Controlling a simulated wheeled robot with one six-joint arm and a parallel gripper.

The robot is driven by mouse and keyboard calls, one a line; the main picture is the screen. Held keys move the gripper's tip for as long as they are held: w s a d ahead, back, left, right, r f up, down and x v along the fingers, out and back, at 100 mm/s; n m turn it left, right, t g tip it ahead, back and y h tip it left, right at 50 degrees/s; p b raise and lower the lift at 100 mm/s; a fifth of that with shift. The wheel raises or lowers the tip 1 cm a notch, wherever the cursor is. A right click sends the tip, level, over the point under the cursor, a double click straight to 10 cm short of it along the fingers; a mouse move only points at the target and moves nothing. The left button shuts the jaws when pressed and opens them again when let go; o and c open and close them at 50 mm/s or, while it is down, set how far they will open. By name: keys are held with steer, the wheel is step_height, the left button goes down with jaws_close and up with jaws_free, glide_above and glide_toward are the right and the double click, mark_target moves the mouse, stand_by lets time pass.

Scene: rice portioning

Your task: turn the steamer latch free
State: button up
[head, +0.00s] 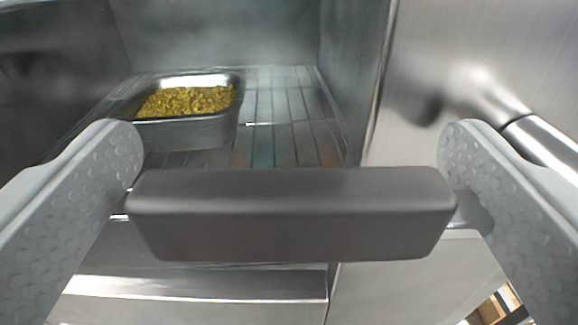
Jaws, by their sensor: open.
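My gripper (290,152) is open, with one pale grey dimpled finger at each side of the picture. A dark grey bar with rounded edges, which looks like the steamer latch (292,215), lies level across the space between the fingers. Its ends come close to both fingers; I cannot tell whether they touch. Behind it is the steamer chamber (225,30), with its inside in view. The bar hides the chamber's front lower edge, and its mounting is not visible.
A metal pan (190,132) of yellow-brown food stands on the slatted rack (285,110) inside, at the left. A steel panel (450,40) with a rounded metal handle (540,145) is at the right. A steel ledge (190,287) runs below.

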steer(key=s, duration=1.7)
steer(key=shift+s+d, duration=0.15)
steer(key=shift+s, duration=0.05)
steer(key=s+a, duration=0.4)
steer(key=s, duration=0.8)
steer(key=s+a+r, duration=0.1)
steer(key=s+a, duration=0.4)
steer(key=s, duration=0.7)
steer(key=shift+g, duration=0.3)
steer(key=shift+w+a+r, duration=0.1)
stand_by(0.4)
